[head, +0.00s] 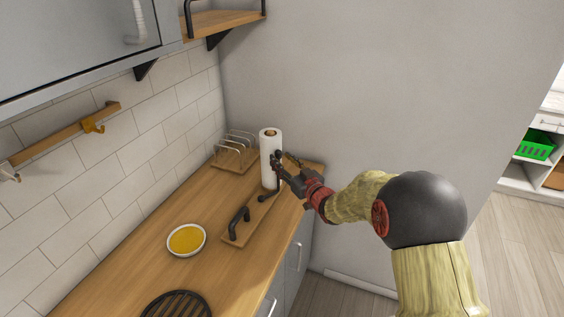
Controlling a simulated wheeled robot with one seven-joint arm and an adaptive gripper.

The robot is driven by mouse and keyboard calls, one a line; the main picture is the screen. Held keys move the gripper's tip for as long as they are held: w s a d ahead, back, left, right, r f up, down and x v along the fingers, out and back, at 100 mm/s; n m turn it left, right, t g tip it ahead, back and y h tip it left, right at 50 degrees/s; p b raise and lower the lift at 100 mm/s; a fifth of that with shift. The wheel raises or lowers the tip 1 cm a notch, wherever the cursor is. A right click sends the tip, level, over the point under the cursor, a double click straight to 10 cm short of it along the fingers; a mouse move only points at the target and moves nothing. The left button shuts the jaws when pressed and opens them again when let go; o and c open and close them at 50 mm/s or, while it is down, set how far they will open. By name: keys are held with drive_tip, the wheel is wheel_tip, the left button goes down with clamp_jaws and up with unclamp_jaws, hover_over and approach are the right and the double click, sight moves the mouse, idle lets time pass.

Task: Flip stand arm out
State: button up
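A white paper roll (267,165) stands upright near the far end of the wooden counter, with a brown core showing on top. A dark bar (275,191) shows low beside the roll and may be the stand arm; its upper part is hidden by or merges with my gripper. My gripper (280,166) is dark and reaches in from the right, at the right side of the roll. It seems close to or touching the bar. Its fingers are too small and dark to tell whether they are open or shut.
A wooden board (252,222) with a black handle (238,222) lies in front of the roll. A wire rack (235,150) stands behind left. The grey wall is close behind.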

drive_tip(key=shift+w+a, duration=0.25)
drive_tip(key=shift+w, duration=0.1)
clamp_jaws()
idle(0.4)
idle(0.4)
